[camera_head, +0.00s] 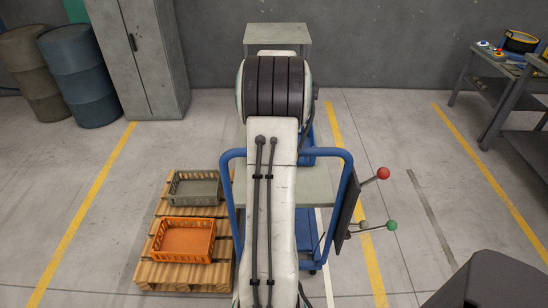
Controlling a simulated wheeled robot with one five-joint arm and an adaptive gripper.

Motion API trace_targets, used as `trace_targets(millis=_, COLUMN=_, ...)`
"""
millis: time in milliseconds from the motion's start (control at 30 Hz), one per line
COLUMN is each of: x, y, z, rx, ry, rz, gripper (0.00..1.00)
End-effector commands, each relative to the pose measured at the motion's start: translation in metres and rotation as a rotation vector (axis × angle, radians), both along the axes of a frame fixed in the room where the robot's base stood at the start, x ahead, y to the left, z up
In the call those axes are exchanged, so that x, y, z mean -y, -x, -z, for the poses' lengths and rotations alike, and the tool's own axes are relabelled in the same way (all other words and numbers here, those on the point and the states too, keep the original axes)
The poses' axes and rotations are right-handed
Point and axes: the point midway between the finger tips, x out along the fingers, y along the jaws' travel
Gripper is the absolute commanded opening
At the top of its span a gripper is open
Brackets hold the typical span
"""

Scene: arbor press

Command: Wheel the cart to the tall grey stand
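The cart (316,184) has a blue tubular frame and a flat grey-green top. It stands in the middle of the view, and my white arm crosses in front of it and hides its centre. A grey stand (292,33) with a flat, lighter top stands at the back wall, behind the cart in line with my arm. My arm's black-ringed joint hides the stand's lower part. My gripper is not in view, so I cannot tell whether it touches the cart.
A wooden pallet (160,272) with a grey crate (194,186) and an orange crate (183,239) lies close left of the cart. Red-knobbed (383,173) and green-knobbed (391,225) levers stick out at its right. Barrels (81,75), a cabinet (142,60) and a workbench (492,68) stand farther off.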

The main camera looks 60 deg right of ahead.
Motion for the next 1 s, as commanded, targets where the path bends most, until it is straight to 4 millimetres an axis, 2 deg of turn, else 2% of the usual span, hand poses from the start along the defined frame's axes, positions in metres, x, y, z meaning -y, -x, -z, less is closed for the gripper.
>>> trace_targets(millis=100, x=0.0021, y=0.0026, z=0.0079, rx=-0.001, ry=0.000, rz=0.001, gripper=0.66)
trace_targets(millis=400, x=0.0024, y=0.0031, z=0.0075, rx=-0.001, ry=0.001, rz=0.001, gripper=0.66)
trace_targets(millis=1000, x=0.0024, y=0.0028, z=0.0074, rx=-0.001, ry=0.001, rz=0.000, gripper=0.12)
